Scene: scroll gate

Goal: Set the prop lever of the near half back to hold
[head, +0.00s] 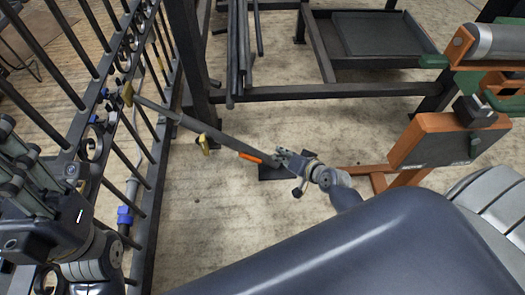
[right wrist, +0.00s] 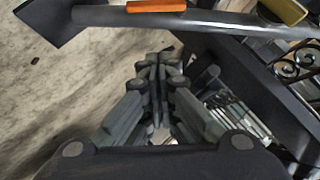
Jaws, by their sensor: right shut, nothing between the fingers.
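A dark grey prop bar (head: 222,138) slopes from the gate (head: 150,190) down to a dark floor plate (head: 272,173). A yellow tab (head: 204,145), which looks like the lever, sits on the bar's middle and hangs downward. An orange strip (head: 250,158) lies along the bar's lower part. In the right wrist view, the bar (right wrist: 215,17), orange strip (right wrist: 157,5) and yellow tab (right wrist: 283,11) cross the top. My right gripper (head: 281,156) is shut and empty by the bar's lower end; its closed fingertips (right wrist: 155,60) appear apart from the bar. My left gripper (head: 28,165) is at the left, its fingertips unclear.
Gate bars fill the left side, with a blue fitting (head: 124,215) low on them. A dark metal rack (head: 340,91) stands at the back. An orange-framed stand (head: 440,140) is at the right. My own grey body covers the lower right.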

